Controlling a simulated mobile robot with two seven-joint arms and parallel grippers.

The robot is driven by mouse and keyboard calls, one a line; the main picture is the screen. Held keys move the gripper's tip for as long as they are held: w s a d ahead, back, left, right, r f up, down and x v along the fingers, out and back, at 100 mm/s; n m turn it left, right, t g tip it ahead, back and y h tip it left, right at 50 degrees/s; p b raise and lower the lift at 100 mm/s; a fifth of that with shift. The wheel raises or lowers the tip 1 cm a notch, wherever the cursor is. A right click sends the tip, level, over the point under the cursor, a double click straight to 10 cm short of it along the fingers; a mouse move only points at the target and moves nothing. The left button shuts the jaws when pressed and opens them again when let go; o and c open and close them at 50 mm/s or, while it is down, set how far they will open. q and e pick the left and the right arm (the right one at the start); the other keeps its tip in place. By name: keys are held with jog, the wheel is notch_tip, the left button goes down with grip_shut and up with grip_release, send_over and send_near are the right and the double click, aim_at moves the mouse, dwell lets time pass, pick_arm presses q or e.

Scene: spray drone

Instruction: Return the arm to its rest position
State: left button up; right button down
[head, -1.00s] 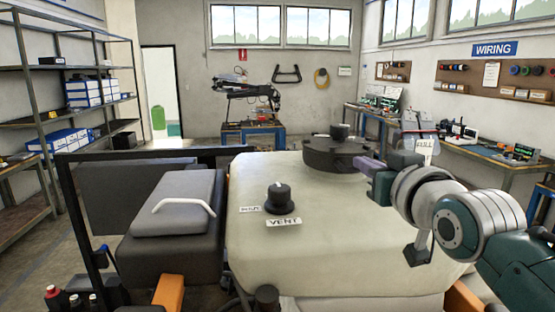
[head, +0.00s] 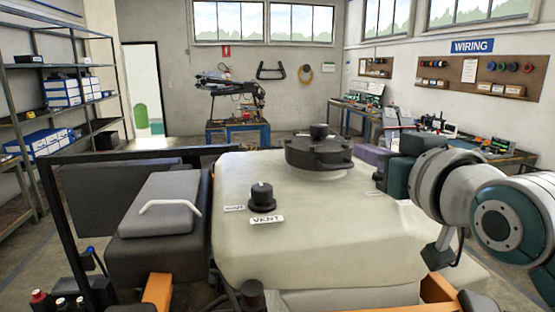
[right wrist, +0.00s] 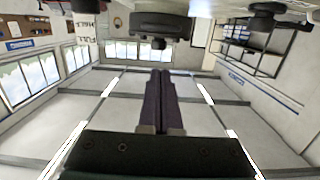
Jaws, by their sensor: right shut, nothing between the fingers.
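My right gripper (head: 366,154) is to the right of the black tank lid (head: 318,152), apart from it, above the pale tank (head: 300,235). Its purple fingers (right wrist: 160,80) are together in the right wrist view, with nothing between them. In that view the scene is upside down, and the dark lid (right wrist: 150,24) is at the top, beyond the fingertips. The lid sits on the tank's raised neck. A black vent knob (head: 261,197) stands on the tank behind its VENT label. My left gripper does not show.
A dark box with a white handle (head: 170,207) is left of the tank. A black frame bar (head: 140,154) runs behind it. A shelf rack (head: 70,95) stands at the left wall. Workbenches (head: 515,160) line the right wall. Another drone is on a blue stand (head: 238,134) at the back.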

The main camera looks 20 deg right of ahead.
jog(key=s+a+f+n+g+y+p, duration=0.1)
jog(key=s+a+f+g+p, duration=0.1)
jog(key=s, duration=0.6)
jog(key=s+a+f+n+g+y+p, duration=0.1)
jog(key=s+a+f+n+g+p, duration=0.1)
jog(key=s+a+g+p, duration=0.2)
jog(key=s+a+f+n+g+y+p, duration=0.1)
jog(key=s+a+f+g+y+p, duration=0.1)
jog(key=s, duration=1.1)
jog(key=a+f+g+p, duration=0.1)
jog(key=a+g+p, duration=0.1)
jog(key=a+g, duration=0.1)
jog(key=shift+a+n+g, duration=0.4)
jog(key=shift+g, duration=0.5)
